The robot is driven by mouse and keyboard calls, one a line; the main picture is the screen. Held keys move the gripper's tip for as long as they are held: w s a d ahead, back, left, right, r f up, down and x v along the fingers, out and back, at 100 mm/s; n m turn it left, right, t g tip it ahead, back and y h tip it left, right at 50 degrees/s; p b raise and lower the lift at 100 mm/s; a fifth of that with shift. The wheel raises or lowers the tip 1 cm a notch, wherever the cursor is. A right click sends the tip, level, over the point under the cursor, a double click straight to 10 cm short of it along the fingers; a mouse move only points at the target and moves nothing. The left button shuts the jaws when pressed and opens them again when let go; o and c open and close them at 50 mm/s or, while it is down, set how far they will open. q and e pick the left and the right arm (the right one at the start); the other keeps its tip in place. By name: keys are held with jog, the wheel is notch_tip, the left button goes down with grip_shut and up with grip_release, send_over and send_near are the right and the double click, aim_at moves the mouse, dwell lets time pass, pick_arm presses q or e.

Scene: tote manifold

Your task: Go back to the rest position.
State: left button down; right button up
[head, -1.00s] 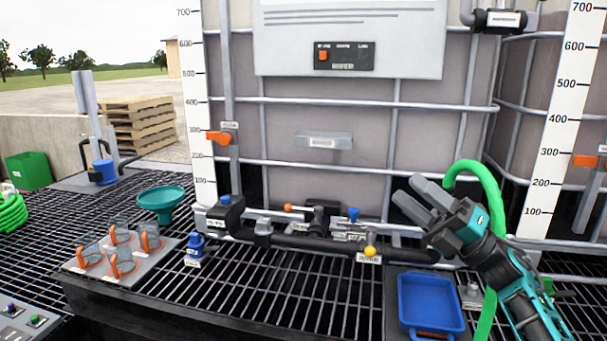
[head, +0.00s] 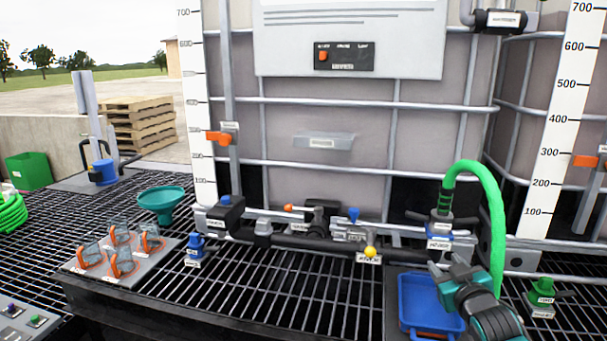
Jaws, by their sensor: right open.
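My right gripper (head: 440,272) is low at the right, in front of the manifold and over the blue tray (head: 404,312). Its jaws are open, and I see nothing held in them. Its fingers are foreshortened and partly hidden by its own body. The green hose (head: 495,215) arches down to a dark, blue-collared fitting (head: 440,228) at the right end of the manifold pipe (head: 320,246). The gripper is apart from and below that fitting. My left gripper is not in view.
Valves with orange (head: 288,208), blue (head: 354,213) and yellow (head: 370,252) handles line the manifold. A green-capped part (head: 542,290) stands at right. The middle grating (head: 270,290) is clear.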

jog(key=s+a+f+g+y, duration=0.1)
jog(key=s+a+f, duration=0.3)
jog(key=s+f, duration=0.35)
jog(key=s+a+f+g+y, duration=0.1)
jog(key=s+a+f+g, duration=0.1)
jog(key=s+a+f, duration=0.4)
jog(key=s+a+f+g, duration=0.1)
jog(key=s+f, duration=0.2)
jog(key=s, duration=0.6)
jog(key=s+a+f+g, duration=0.1)
jog(key=s+a+f, duration=0.1)
jog(key=s, duration=0.8)
jog(key=shift+f+m+g+y, duration=0.3)
jog(key=shift+f+m, duration=0.1)
jog(key=shift+f, duration=0.45)
